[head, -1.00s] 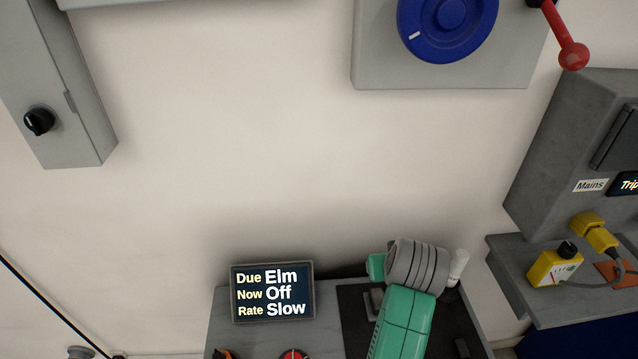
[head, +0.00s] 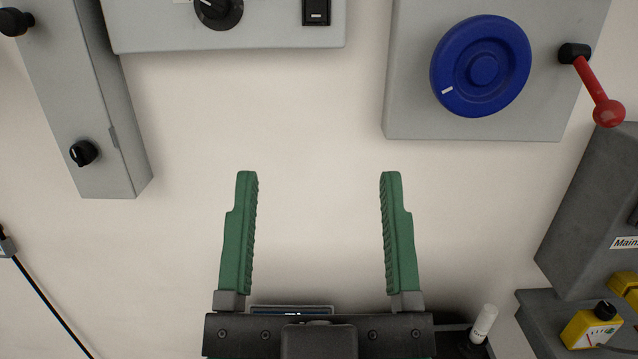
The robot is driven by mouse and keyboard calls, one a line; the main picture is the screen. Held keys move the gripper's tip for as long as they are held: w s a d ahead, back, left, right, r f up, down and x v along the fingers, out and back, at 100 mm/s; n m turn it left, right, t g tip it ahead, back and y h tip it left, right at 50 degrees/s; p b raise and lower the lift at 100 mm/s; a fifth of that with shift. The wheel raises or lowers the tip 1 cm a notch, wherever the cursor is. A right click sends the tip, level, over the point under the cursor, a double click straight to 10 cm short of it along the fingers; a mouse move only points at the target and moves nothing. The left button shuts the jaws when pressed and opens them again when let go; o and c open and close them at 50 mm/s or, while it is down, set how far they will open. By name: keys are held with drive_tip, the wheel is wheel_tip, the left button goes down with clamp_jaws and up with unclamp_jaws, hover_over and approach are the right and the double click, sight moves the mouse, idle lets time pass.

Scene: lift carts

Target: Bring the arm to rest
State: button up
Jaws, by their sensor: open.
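My gripper (head: 318,180) is in the lower middle of the head view. Its two green fingers point up and stand wide apart. Only the pale wall (head: 320,120) shows between them, so the jaws are open and empty. The dark gripper body covers most of the small display (head: 290,309), leaving only its top edge in view. The fingers appear clear of the panels above.
A blue wheel (head: 481,66) and a red lever (head: 597,91) are on a grey box at upper right. A grey panel (head: 280,38) with a black knob is at the top. A narrow grey box (head: 75,100) is at left. A yellow device (head: 590,331) sits at lower right.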

wheel_tip(320, 180, up, 38)
drive_tip(key=p, duration=3.7)
drive_tip(key=shift+a, duration=0.2)
drive_tip(key=shift+f, duration=0.1)
